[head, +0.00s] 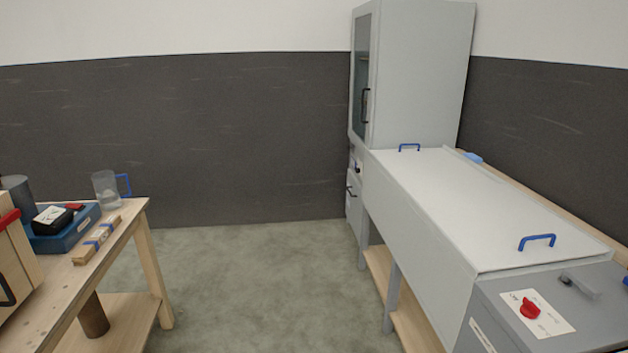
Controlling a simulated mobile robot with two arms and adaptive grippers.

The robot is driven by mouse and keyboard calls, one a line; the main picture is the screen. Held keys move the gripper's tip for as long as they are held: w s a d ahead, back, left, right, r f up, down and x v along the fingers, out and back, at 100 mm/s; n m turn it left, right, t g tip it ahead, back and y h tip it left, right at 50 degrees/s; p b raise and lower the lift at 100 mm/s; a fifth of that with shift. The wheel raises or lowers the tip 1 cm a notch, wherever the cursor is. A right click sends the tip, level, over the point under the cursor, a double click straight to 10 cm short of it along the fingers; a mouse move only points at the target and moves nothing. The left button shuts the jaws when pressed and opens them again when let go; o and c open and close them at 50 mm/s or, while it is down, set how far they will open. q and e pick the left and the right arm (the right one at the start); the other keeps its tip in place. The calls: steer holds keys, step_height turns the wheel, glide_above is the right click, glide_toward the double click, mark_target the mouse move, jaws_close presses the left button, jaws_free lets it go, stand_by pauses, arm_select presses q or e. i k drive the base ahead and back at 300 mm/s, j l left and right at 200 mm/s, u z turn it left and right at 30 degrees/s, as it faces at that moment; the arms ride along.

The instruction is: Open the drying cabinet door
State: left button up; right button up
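A tall light-grey cabinet (418,80), which looks like the drying cabinet, stands against the back wall at the right of the head view. Its narrow door (361,60) with a dark glass pane faces left and is seen at a steep angle. The door looks shut. A dark vertical handle (365,105) sits on the door's right part. Neither of my grippers is in view.
A long grey box (430,200) with blue handles (537,241) stands on a wooden-shelved stand in front of the cabinet. A grey control box with a red knob (529,308) is nearest. A wooden workbench (125,225) stands left. The floor (255,280) between is clear.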

mark_target(373, 7)
steer(key=i, duration=3.4)
